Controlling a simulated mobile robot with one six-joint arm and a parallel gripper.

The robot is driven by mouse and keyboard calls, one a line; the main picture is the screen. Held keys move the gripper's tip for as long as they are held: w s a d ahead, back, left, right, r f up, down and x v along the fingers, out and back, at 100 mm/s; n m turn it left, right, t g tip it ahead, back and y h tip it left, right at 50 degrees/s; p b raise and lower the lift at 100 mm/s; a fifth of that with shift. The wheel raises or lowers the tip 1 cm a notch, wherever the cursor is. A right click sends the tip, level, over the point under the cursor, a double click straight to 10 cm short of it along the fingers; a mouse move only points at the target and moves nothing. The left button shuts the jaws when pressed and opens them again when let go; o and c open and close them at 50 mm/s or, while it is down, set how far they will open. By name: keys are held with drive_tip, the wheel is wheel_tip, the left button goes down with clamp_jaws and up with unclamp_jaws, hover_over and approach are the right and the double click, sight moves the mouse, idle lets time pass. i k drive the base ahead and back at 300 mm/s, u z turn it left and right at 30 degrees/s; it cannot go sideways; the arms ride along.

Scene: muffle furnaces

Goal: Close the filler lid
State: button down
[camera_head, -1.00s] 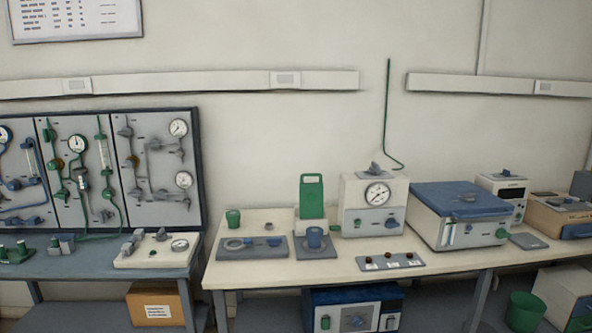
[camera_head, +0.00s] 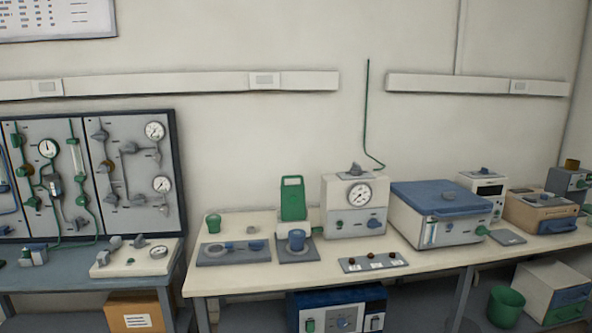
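I cannot tell for certain which part is the filler lid. A green upright plate with a slot near its top (camera_head: 293,199) stands at the back of a small unit on the pale bench. To the right is a white box with a round gauge (camera_head: 359,205) and a grey fitting on top (camera_head: 356,169). Further right is a wide white unit whose blue top cover (camera_head: 439,196) lies flat and looks shut. My gripper is not in view.
A dark tray with a ring and blue parts (camera_head: 232,252) lies left of the cup. A plate with several knobs (camera_head: 374,262) lies near the front edge. A green bucket (camera_head: 505,307) stands on the floor at right. A gauge panel (camera_head: 130,175) stands on the left bench.

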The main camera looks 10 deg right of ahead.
sight(292, 197)
drive_tip(key=i, duration=0.95)
drive_tip(key=u, duration=0.05)
